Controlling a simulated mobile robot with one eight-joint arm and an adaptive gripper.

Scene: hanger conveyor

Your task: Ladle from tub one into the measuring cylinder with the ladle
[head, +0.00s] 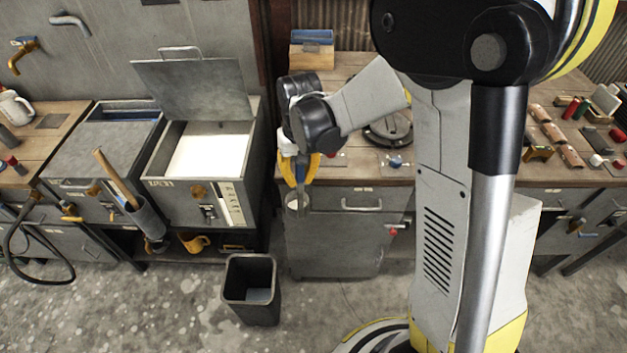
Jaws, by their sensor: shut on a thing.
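My gripper (298,180), with yellow fingers, is right of the open tub, in front of the bench edge. It is shut on what looks like the ladle (297,207); a small grey cup shows just below the fingers, and the grip itself is partly hidden. The open grey tub (173,190) has its lid (195,88) raised and white contents (208,153) inside. A second grey tub (95,150) stands to its left. The labels are too small to read, so I cannot tell which is tub one. I cannot make out the measuring cylinder.
A wooden handle (113,175) sticks out of a dark tube (148,217) before the tubs. A yellow mug (193,242) sits on the low shelf. A black bin (250,290) stands on the floor. A drawer cabinet (335,240) is below the gripper. Small items crowd the right bench (500,165).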

